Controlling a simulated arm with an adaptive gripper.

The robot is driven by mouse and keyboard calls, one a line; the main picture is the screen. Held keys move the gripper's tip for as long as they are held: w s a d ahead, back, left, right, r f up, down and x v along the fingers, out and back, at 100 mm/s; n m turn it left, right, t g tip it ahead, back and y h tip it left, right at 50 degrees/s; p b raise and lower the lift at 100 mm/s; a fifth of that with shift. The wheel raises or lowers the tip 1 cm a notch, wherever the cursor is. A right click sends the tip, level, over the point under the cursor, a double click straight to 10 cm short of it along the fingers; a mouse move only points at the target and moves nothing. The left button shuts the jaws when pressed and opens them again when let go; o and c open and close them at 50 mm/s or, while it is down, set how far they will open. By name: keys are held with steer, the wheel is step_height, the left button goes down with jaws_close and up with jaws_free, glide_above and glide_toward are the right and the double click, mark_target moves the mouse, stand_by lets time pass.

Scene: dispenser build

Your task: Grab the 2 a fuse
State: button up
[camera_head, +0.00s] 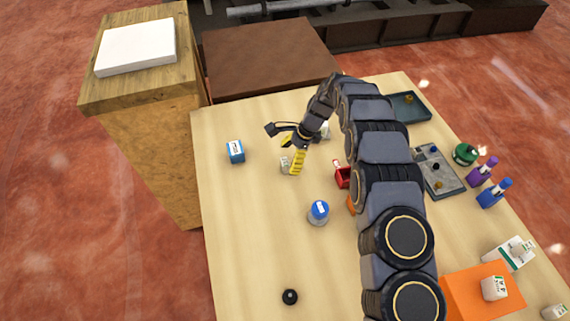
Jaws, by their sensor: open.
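My gripper (285,134) is open over the upper middle of the wooden table, its fingers pointing left. A yellow piece with dark marks (298,161) is just below it, and a small whitish piece (285,165) is beside that. I cannot tell whether the gripper touches either one. No label reading 2 A is legible, so I cannot tell which item is the 2 A fuse. A small blue box with a white label (236,151) lies to the left of the gripper, apart from it. My arm hides part of the table's middle and right.
A blue-capped jar (318,212) and a black knob (290,297) stand on the wooden table (240,230). A red bin (343,178), grey tray (440,183), green round item (465,154), purple-blue bottles (493,193) and orange box (465,290) are rightward. The table's left side is mostly clear.

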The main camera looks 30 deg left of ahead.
mark_target(285, 164)
steer(key=x, duration=0.3)
steer(key=shift+s+f, duration=0.1)
steer(key=shift+f, duration=0.05)
steer(key=c, duration=1.1)
